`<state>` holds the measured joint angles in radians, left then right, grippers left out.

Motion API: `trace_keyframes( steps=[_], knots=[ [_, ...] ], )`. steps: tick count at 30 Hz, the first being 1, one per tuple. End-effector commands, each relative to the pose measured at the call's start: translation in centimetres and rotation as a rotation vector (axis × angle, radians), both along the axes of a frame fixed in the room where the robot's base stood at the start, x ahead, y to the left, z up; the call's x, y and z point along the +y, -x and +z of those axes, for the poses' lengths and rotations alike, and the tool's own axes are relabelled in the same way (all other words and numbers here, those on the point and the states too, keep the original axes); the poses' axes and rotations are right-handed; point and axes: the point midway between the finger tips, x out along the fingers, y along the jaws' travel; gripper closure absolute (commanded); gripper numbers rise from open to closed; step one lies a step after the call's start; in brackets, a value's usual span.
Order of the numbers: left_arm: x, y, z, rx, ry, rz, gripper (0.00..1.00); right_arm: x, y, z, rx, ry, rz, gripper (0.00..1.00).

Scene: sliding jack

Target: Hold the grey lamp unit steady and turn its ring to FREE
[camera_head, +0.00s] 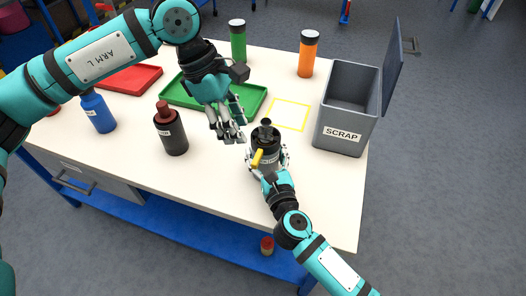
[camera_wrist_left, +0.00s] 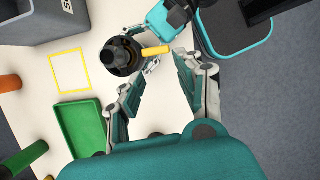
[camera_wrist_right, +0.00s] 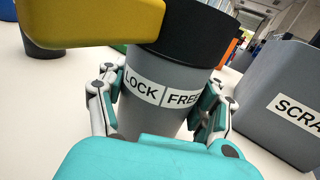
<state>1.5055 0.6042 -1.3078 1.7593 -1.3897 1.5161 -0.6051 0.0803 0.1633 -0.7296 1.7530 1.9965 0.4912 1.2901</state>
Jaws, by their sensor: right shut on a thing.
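The grey lamp unit (camera_head: 266,158) stands upright on the table's right part. Its black ring (camera_wrist_right: 195,28) carries a yellow lever (camera_head: 257,157), which also shows in the left wrist view (camera_wrist_left: 155,50). In the right wrist view the label (camera_wrist_right: 160,90) reads LOCK and FREE, and the lever sticks out at the upper left, on the LOCK side. My right gripper (camera_wrist_right: 158,108) is shut around the grey body below the ring. My left gripper (camera_head: 230,134) is open and empty, above and left of the unit. In the left wrist view the lever lies just beyond its fingertips, apparently not touched.
A grey SCRAP bin (camera_head: 346,105) with raised lid stands right of the unit. A yellow outlined square (camera_head: 290,114) is bare behind it. A dark red-capped bottle (camera_head: 170,132), blue bottle (camera_head: 98,112), green tray (camera_head: 179,96) and red tray (camera_head: 130,79) are to the left.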

Motion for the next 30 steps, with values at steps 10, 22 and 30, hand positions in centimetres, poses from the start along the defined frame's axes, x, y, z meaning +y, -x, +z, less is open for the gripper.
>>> trace_keyframes(
  steps=[10,22,30],
  knots=[
    [-1.9,-0.1,1.1,-0.192,-0.089,-0.647,0.63,0.0,0.0,0.0,0.000,0.000,0.001,0.79],
    [-3.8,-0.1,2.7,-0.323,-0.191,-1.505,0.63,0.0,0.0,0.0,0.001,0.000,0.000,0.79],
    [-4.0,-0.1,2.3,-0.329,-0.205,-1.668,0.63,0.0,0.0,0.0,0.001,0.000,0.000,0.79]
  ],
)
